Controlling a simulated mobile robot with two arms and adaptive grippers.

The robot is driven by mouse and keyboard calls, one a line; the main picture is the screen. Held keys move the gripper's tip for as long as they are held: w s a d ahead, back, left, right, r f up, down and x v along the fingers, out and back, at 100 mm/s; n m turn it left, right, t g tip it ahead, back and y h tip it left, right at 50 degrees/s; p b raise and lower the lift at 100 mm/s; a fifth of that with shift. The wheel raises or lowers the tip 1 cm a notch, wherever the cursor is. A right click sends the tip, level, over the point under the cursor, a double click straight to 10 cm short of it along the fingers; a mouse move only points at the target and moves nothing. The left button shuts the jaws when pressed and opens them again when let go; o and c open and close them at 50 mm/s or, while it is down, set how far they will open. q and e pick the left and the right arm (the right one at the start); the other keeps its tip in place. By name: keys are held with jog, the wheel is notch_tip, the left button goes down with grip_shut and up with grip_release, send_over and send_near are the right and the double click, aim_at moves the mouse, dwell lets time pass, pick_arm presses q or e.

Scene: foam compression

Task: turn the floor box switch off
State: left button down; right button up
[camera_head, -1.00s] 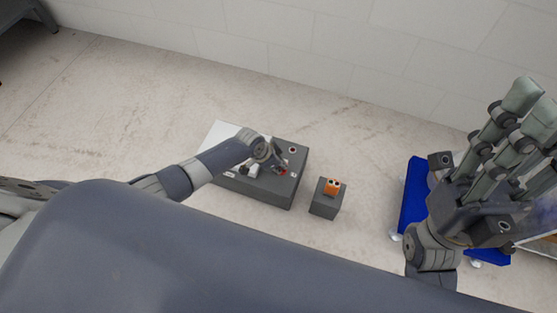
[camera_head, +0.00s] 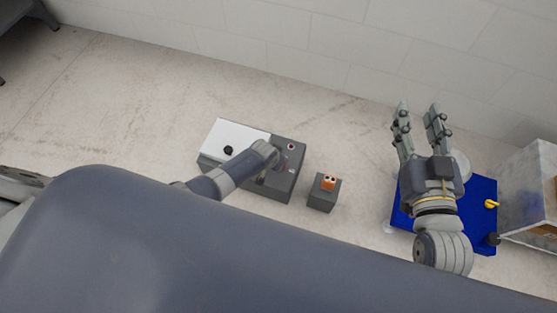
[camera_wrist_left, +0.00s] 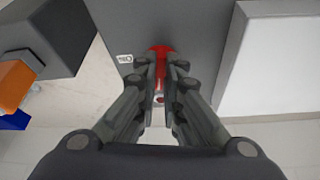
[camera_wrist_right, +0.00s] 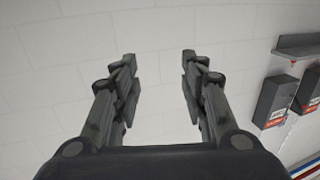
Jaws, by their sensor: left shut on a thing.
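The floor box (camera_head: 283,188) is a dark grey box on the floor with a white panel (camera_head: 236,135) on its left part. In the left wrist view its grey top carries a red switch handle (camera_wrist_left: 160,50) beside a small white label (camera_wrist_left: 125,59). My left gripper (camera_wrist_left: 161,68) is over the box, its fingers closed on the red handle from both sides. In the head view my left wrist hides the handle. My right gripper (camera_head: 418,110) is raised at the right, open and empty; it also shows open in the right wrist view (camera_wrist_right: 160,60).
A small grey box with an orange part (camera_head: 328,182) stands just right of the floor box. A blue cart (camera_head: 484,190) is under my right arm, with a grey crate (camera_head: 530,190) beside it. The floor left of the box is clear.

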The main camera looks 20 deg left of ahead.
pick_arm(q)
jog(key=shift+d+n+y+p, duration=0.2)
jog(key=shift+n+y+p, duration=0.15)
jog(key=shift+n, duration=0.85)
pick_arm(e)
jog(key=shift+s+d+f+g+h, duration=0.15)
jog(key=shift+s+d+f+g, duration=0.1)
jog(key=shift+f+g, duration=0.5)
jog(key=shift+s+d+f+g+h, duration=0.1)
jog(key=shift+s+f+g+h, duration=0.15)
jog(key=shift+f, duration=0.8)
jog(key=shift+s+d+f+g+h, duration=0.1)
jog(key=shift+s+d+f+g, duration=0.15)
jog(key=shift+f+g, duration=0.5)
jog(key=shift+f, duration=0.15)
pick_arm(q)
jog(key=c, duration=1.7)
grip_release()
jog(key=v, duration=1.2)
jog(key=shift+s, duration=0.15)
